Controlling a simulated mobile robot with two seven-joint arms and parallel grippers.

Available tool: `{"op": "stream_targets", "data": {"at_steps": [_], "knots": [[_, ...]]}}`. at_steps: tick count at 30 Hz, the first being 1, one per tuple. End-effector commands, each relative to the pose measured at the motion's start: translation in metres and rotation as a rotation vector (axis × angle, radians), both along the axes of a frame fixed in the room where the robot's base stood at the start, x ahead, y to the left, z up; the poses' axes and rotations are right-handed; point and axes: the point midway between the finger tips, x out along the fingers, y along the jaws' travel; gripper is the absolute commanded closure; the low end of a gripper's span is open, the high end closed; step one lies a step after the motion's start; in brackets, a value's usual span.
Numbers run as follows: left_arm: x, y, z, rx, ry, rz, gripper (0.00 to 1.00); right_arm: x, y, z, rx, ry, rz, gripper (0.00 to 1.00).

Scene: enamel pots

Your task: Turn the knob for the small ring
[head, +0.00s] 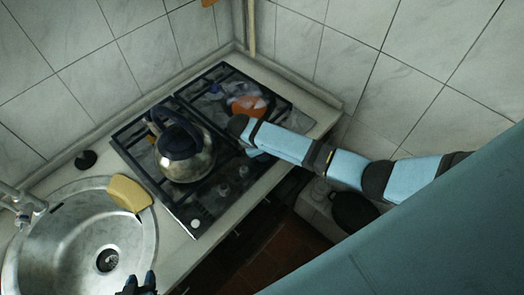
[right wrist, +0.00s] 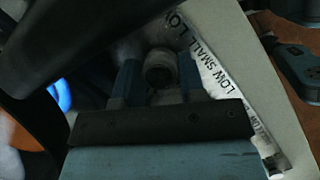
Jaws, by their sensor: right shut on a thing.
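In the right wrist view, my right gripper (right wrist: 160,78) has its two blue fingers on either side of a round grey knob (right wrist: 160,68), shut on it. A strip beside the knob (right wrist: 195,48) bears the printed words "LOW" and "SMALL". In the head view, my right arm reaches in from the right over the gas hob (head: 180,212), and its wrist hides the gripped knob. My left gripper (head: 139,284) is at the bottom edge, open and empty, away from the hob.
A steel kettle (head: 190,165) stands on the hob, left of my right wrist. An orange item (head: 250,104) lies at the back of the hob. The sink (head: 75,240) with a yellow sponge (head: 128,193) is at the left. Tiled walls close off the back.

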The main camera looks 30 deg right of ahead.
Motion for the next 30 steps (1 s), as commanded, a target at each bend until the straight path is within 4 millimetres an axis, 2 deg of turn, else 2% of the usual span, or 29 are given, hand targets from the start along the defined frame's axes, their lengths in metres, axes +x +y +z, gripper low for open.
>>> {"op": "stream_targets", "data": {"at_steps": [6,15,30], "knots": [[0.0003,0.0002,0.0007,0.000,-0.001,0.000,0.62,0.0010,0.0003,0.0000,0.002,0.000,-0.189,0.86],[0.0001,0.0001,0.0005,0.000,-0.001,0.000,0.62,0.0017,-0.0004,0.0000,0.002,0.001,-0.373,0.86],[-0.0017,-0.0001,-0.0018,0.000,0.004,0.000,0.62,0.0017,-0.0013,0.0000,0.000,0.000,-0.461,0.86]]}}
